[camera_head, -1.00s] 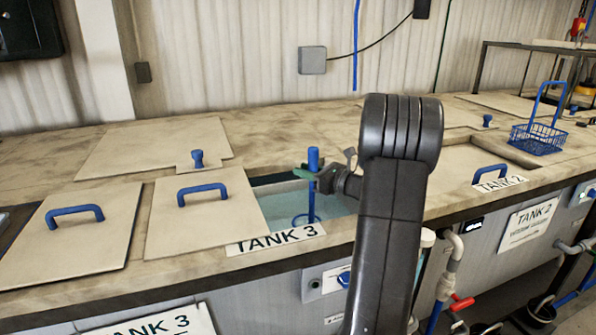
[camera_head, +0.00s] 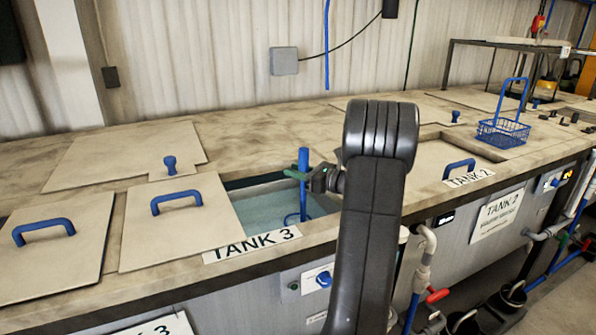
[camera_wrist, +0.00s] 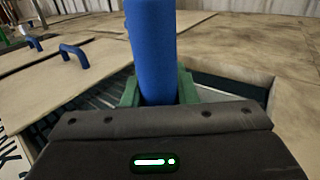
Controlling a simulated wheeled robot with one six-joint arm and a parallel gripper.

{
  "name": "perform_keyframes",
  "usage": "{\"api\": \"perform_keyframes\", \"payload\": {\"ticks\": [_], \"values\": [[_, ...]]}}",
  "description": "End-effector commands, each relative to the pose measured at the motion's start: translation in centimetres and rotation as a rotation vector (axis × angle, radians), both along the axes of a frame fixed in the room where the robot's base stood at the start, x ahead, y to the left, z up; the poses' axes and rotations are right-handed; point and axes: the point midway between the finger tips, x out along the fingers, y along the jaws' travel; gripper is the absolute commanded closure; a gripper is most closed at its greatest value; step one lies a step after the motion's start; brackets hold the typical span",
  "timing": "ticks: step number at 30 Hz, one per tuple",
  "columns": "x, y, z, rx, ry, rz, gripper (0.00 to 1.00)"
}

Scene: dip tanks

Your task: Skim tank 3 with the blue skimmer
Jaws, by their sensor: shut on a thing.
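The blue skimmer (camera_head: 303,166) stands upright in the open part of tank 3 (camera_head: 262,198). Its round lower end shows at the water in the head view. My gripper (camera_head: 311,177), with green fingers, is shut on the skimmer's handle, above the water. In the wrist view the blue handle (camera_wrist: 151,45) rises between the green fingers of my gripper (camera_wrist: 158,88). The skimmer's lower end is hidden there. The "TANK 3" label (camera_head: 252,244) lies on the front rim. A lid with a blue handle (camera_head: 178,220) lies left of the opening.
Another blue-handled lid (camera_head: 58,245) lies further left. A larger back lid (camera_head: 125,155) has a blue knob. To the right are the tank 2 lid (camera_head: 440,163) and a blue wire basket (camera_head: 503,132). Pipes with a red valve handle (camera_head: 437,295) run along the front.

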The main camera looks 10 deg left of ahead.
Motion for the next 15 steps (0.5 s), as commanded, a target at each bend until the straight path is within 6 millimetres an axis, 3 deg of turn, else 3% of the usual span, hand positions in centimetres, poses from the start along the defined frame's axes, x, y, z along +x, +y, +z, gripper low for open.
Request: {"api": "perform_keyframes", "payload": {"ticks": [15], "values": [[-4.0, 2.5, 0.1, 0.001, -0.002, 0.001, 1.0]]}}
